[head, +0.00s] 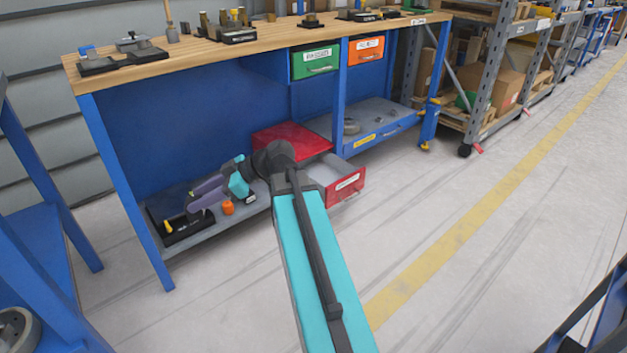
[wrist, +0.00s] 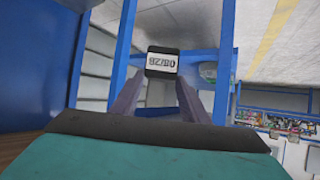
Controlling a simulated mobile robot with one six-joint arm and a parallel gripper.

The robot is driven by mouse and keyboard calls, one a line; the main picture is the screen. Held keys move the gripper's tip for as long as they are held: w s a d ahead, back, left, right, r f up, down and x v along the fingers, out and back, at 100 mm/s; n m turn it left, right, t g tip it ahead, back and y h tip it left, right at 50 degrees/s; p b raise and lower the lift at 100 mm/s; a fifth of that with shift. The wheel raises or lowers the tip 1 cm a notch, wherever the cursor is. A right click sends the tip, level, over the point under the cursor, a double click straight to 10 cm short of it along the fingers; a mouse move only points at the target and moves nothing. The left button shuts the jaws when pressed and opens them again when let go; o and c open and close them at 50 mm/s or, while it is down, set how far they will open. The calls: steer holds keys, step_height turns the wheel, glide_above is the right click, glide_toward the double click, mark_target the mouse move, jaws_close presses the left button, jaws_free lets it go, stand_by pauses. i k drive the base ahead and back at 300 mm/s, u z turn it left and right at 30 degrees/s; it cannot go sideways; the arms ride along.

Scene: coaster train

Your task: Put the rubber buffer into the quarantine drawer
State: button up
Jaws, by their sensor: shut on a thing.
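My gripper (wrist: 160,80) is shut on a small black block with a white date label, which I take to be the rubber buffer (wrist: 163,50). The label shows upside down in the wrist view. In the head view my gripper reaches low under the workbench, left of the red drawer unit, and the held block is hard to make out there. The red drawer (head: 347,187), with a white label too small to read, stands pulled out to the front right of its red cabinet (head: 290,140). My arm partly hides the drawer's opening.
A black tray (head: 172,238) and a small orange item (head: 228,208) sit on the grey lower shelf. Blue bench legs (head: 125,185) stand close by. Green (head: 316,61) and orange (head: 367,49) drawers hang under the wooden top (head: 270,36). The floor in front is clear.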

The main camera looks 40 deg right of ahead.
mark_target(328, 183)
steer(key=z, duration=0.05)
steer(key=i, duration=1.2)
